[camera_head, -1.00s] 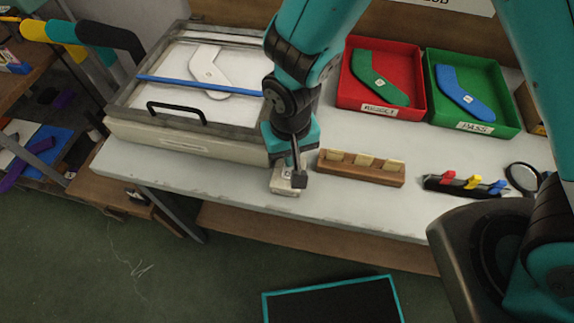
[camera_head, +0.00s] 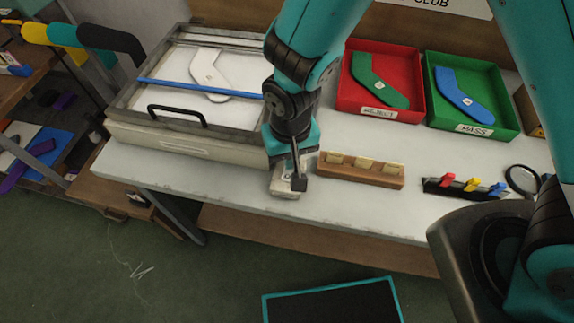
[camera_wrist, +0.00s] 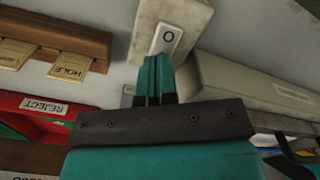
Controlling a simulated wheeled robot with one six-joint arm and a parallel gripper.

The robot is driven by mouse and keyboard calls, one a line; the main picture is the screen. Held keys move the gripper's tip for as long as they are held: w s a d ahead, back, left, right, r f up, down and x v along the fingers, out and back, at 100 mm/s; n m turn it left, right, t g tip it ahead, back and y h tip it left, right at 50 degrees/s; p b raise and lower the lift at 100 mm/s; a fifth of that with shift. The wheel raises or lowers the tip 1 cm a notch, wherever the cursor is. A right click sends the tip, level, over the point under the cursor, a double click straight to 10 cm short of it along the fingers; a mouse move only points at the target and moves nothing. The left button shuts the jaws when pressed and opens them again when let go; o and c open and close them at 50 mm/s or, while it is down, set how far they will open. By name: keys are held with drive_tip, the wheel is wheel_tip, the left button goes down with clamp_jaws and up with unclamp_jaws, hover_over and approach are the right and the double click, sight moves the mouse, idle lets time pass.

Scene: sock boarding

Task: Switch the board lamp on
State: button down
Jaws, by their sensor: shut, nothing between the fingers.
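The lamp switch is a small pale box (camera_head: 284,190) at the front edge of the table, right of the board. In the wrist view the box (camera_wrist: 172,14) carries a light rocker (camera_wrist: 167,40) marked with an O. My gripper (camera_head: 297,182) is over the box with its fingers pointing down. In the wrist view the shut fingertips (camera_wrist: 155,62) are at the near end of the rocker; I cannot tell whether they touch it. The light board (camera_head: 240,100) lies in a grey frame with a black handle (camera_head: 177,112), a white sock shape (camera_head: 208,72) on it.
A wooden block with tags (camera_head: 361,170) stands just right of the switch. Farther right is a black rack of coloured clips (camera_head: 465,187) and a magnifier (camera_head: 522,179). Red (camera_head: 352,98) and green (camera_head: 440,115) trays stand behind. Bare table lies between them.

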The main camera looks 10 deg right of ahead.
drive_tip(key=shift+r+p, duration=2.3)
drive_tip(key=shift+r, duration=0.75)
drive_tip(key=s+d+r+n+y, duration=0.1)
drive_tip(key=s+d+r, duration=0.2)
drive_tip(key=r, duration=0.5)
drive_tip(key=s+d+r+n+y, duration=0.1)
drive_tip(key=s+d+r+n, duration=0.1)
drive_tip(key=r, duration=0.6)
drive_tip(key=s+d+r+n+y, duration=0.2)
drive_tip(key=s+d+r, duration=0.2)
drive_tip(key=r, duration=0.4)
drive_tip(key=shift+s+d, duration=0.4)
drive_tip(key=shift+s, duration=0.3)
